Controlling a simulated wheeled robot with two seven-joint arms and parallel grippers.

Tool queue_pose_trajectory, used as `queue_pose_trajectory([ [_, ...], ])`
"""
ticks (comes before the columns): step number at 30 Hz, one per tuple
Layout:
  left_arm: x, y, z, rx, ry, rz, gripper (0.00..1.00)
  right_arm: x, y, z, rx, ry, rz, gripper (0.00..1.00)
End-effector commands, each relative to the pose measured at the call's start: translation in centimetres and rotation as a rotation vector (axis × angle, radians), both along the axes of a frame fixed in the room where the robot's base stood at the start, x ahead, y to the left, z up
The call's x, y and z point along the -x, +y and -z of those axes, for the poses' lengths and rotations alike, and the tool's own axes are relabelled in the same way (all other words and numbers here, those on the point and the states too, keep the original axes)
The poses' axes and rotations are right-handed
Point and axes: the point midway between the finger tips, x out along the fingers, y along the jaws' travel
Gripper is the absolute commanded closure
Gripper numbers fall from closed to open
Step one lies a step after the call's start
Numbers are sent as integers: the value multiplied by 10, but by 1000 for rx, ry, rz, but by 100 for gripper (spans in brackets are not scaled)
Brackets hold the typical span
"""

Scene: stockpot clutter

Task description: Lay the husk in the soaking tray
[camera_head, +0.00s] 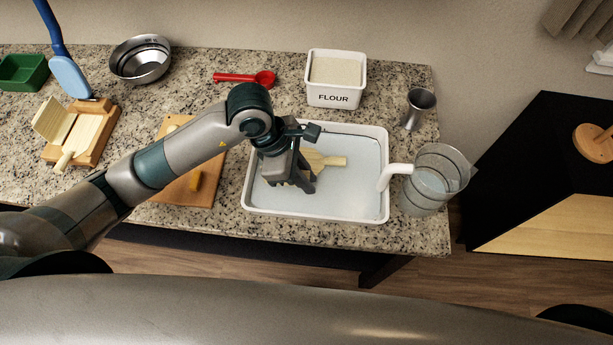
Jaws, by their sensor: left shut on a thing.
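The soaking tray (351,216) is a white rectangular tray at the right part of the counter, with a pale, watery-looking inside. The husk (332,161) is a flat, pale yellow piece with a narrow end pointing right; it shows over the tray. My left gripper (301,186) is over the left half of the tray, pointing down, and is shut on the husk. The gripper and wrist hide the husk's left part. I cannot tell whether the husk touches the tray's bottom. My right gripper is not in view.
A clear pitcher (433,190) with a white handle stands against the tray's right side. A flour bin (334,95), a metal cup (416,108) and a red scoop (245,78) are behind. A cutting board (188,188), wooden press (92,136), steel bowl (141,60) and green bin (24,72) are left.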

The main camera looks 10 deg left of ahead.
Motion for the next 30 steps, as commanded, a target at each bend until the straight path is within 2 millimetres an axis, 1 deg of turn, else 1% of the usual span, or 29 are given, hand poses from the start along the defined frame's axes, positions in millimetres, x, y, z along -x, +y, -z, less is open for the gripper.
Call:
queue_pose_trajectory([
  [1, 1, 1, 4, -2, 4, -3, 100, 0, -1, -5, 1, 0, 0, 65],
  [4, 0, 0, 10, -1, 0, 0, 100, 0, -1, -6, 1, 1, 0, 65],
  [15, 0, 0, 14, -1, -1, 1, 100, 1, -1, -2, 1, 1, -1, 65],
  [16, 0, 0, 14, -1, 0, 1, 84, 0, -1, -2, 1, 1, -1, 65],
  [17, 0, 0, 13, -1, 0, 1, 77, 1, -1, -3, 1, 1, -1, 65],
  [18, 0, 0, 13, -1, 0, 1, 68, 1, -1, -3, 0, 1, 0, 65],
  [30, 0, 0, 11, -1, 0, 0, 68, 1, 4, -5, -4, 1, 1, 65],
])
